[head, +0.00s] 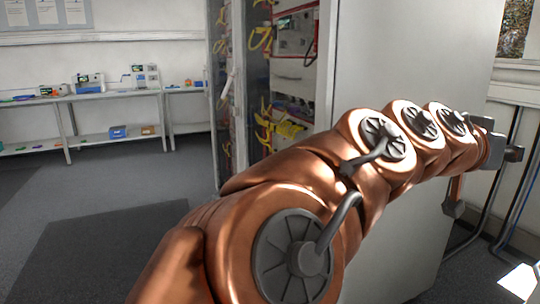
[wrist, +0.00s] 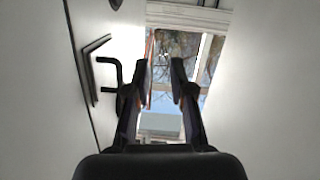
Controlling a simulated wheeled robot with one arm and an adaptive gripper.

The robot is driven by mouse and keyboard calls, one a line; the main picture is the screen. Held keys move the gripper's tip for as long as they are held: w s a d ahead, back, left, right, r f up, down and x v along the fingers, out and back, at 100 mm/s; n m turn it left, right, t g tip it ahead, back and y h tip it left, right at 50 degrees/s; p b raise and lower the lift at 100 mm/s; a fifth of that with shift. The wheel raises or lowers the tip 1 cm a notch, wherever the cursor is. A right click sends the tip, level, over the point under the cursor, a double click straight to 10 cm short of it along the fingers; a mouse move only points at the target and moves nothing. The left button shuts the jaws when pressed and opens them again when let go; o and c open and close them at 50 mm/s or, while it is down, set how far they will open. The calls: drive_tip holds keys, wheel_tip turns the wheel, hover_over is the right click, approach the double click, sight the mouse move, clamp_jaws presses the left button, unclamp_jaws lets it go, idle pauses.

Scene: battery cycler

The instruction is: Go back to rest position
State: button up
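My gripper (wrist: 160,85) shows in the wrist view with its two dark fingers apart and nothing between them. Behind the fingers are a window (wrist: 190,50) and pale walls. In the head view my copper-coloured arm reaches from the bottom middle to the upper right. My gripper (head: 515,153) is at its far end near the right edge, in front of the pale wall; its fingers are small there and partly hidden. The battery cycler cabinet (head: 420,60) stands behind my arm, its open front showing yellow cables and its grey side facing me.
Workbenches (head: 100,95) with small instruments line the back left wall. A blue bin (head: 117,132) is on the lower shelf. The grey floor (head: 190,165) is clear at the left, with a dark mat (head: 85,255). Dark pipes (head: 500,195) run along the right wall.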

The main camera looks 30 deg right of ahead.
drive_tip(key=w+a+f+n+t+y, duration=0.2)
drive_tip(key=w+a+f+n+y, duration=0.3)
drive_tip(key=f, duration=0.5)
drive_tip(key=w+a+f+n+t+y, duration=0.25)
drive_tip(key=w+a+f, duration=0.35)
drive_tip(key=f, duration=0.5)
drive_tip(key=a+f+n+g+y, duration=0.2)
drive_tip(key=a+f+n+y, duration=0.35)
drive_tip(key=a+f, duration=0.8)
drive_tip(key=s+a+f+n+g+y+p, duration=0.1)
drive_tip(key=s+a+n, duration=0.25)
drive_tip(key=a, duration=0.35)
drive_tip(key=s+a+f+n+g+y, duration=0.1)
drive_tip(key=s+a+n+g+y, duration=0.1)
drive_tip(key=s+a, duration=0.35)
wheel_tip(320, 180, up, 22)
drive_tip(key=a+p, duration=0.1)
drive_tip(key=p, duration=2)
drive_tip(key=shift+w+a+t, duration=0.3)
drive_tip(key=shift+a+t, duration=0.05)
drive_tip(key=shift+t, duration=0.1)
drive_tip(key=shift+d+m, duration=0.1)
drive_tip(key=shift+m, duration=0.15)
